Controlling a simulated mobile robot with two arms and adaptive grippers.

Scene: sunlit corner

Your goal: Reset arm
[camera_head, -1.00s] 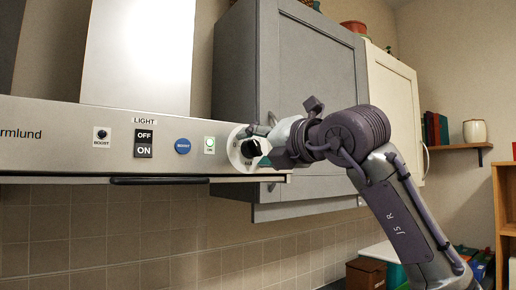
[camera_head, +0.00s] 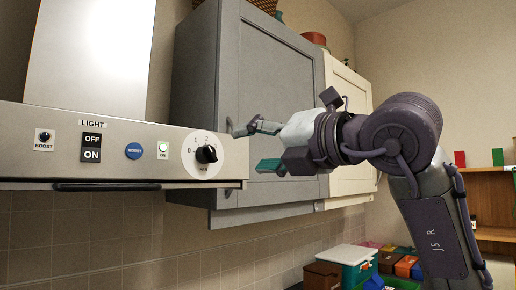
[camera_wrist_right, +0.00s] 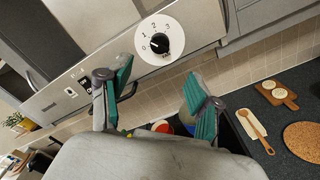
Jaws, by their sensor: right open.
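My right gripper (camera_head: 252,147) is open and empty, with its green-padded fingers spread to the right of the range hood's fan dial. The black fan knob (camera_head: 206,154) sits on a round white dial on the hood's steel front (camera_head: 110,182). The gripper is apart from the knob. In the right wrist view the open fingers (camera_wrist_right: 160,85) point toward the hood, and the knob (camera_wrist_right: 159,43) shows beyond them with nothing between the pads at the dial. My left gripper is in neither view.
A grey wall cabinet (camera_head: 275,75) with a handle stands close behind the gripper, and a cream cabinet (camera_head: 345,125) beyond it. Below right are a teal-and-white box (camera_head: 347,255) and a brown box (camera_head: 322,276).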

